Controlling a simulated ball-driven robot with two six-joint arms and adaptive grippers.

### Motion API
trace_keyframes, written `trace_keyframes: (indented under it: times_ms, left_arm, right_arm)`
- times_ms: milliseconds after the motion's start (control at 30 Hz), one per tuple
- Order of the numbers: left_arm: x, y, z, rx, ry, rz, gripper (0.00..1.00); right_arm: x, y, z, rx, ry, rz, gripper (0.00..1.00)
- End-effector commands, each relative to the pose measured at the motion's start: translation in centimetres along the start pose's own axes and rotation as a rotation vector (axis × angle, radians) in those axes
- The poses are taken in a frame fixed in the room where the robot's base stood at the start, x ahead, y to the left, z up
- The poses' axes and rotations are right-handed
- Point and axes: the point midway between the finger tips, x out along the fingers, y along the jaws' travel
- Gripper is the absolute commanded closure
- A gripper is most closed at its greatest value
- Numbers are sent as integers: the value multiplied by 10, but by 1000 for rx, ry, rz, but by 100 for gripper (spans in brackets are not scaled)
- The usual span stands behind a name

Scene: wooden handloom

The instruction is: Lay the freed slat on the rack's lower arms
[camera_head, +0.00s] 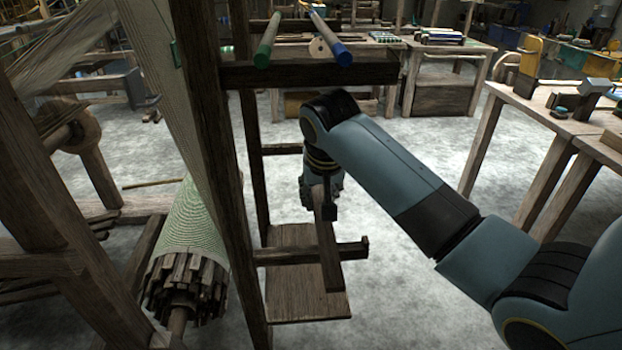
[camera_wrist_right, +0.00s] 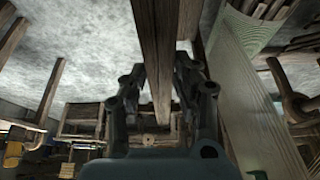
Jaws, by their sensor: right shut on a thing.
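The slat (camera_head: 329,255) is a long dark brown wooden strip, held by my right gripper (camera_head: 324,206). In the right wrist view the slat (camera_wrist_right: 157,45) runs lengthwise between the two fingers of the gripper (camera_wrist_right: 160,85). In the head view its near end crosses the rack's near lower arm (camera_head: 290,255), which ends in a short upright tip. I cannot tell whether slat and arm touch. Another rack arm (camera_head: 282,149) shows farther back, partly behind my gripper and arm. The slat's far end is hidden there. My left gripper is not in view.
The rack's upper arm (camera_head: 300,74) bears a green-ended roller (camera_head: 267,42) and a blue-ended one (camera_head: 334,42). A wooden board (camera_head: 290,300) lies low beneath the slat. The loom's wound cloth beam (camera_head: 185,235) is at left. A workbench (camera_head: 545,115) stands right; floor between is clear.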

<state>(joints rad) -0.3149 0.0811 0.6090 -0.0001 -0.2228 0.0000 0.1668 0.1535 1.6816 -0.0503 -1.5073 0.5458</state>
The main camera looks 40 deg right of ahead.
Motion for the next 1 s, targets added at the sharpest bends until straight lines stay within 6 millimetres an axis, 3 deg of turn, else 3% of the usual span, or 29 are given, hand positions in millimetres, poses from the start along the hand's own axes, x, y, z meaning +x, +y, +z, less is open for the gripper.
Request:
trace_keyframes:
  times_ms: [33, 200, 400, 700, 1000]
  left_arm:
    - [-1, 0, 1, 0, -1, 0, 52]
    - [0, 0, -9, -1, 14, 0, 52]
    - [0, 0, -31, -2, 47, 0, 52]
    - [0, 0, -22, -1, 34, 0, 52]
    - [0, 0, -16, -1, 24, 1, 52]
  right_arm:
    - [5, 0, -17, 1, 3, 1, 100]
    - [23, 0, -59, 1, 2, 0, 100]
    - [35, 0, -84, 0, 0, -1, 100]
    - [66, -1, -73, -1, -2, -1, 100]
    - [68, -1, -72, -1, 0, -1, 100]
